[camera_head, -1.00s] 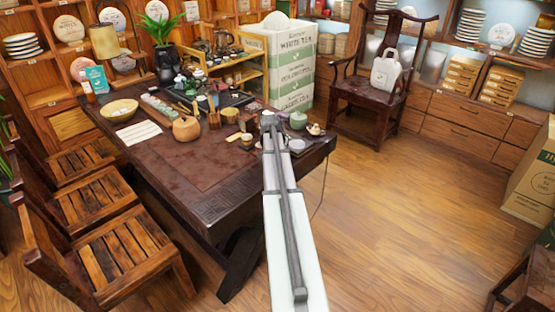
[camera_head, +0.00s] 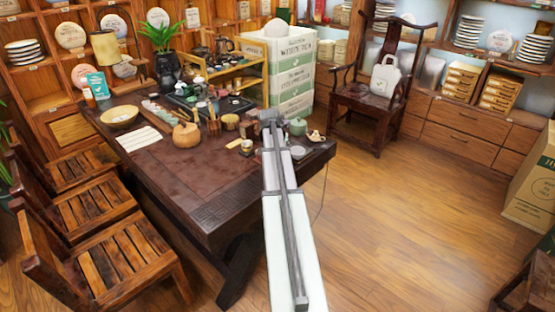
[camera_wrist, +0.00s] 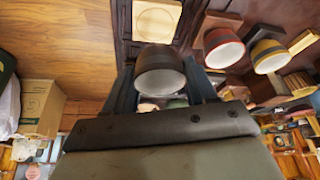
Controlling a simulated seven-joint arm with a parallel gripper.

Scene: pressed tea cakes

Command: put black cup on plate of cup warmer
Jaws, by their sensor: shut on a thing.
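The black cup (camera_wrist: 160,72) is between the fingers of my gripper (camera_wrist: 163,88) in the wrist view, and the gripper is shut on it. A square pale base with a round plate, which looks like the cup warmer (camera_wrist: 157,18), lies beyond the cup at the top of the wrist view, apart from it. In the head view my gripper (camera_head: 270,118) is over the right end of the dark table (camera_head: 150,185). The cup cannot be made out clearly there, and my arm covers part of the table.
A red cup (camera_wrist: 222,46) and a dark cup with a yellow band (camera_wrist: 268,56) are right of the held cup in the wrist view. A green jar (camera_head: 298,127) and a small cup on a tan base (camera_head: 247,147) are near my arm. The table's front is largely clear.

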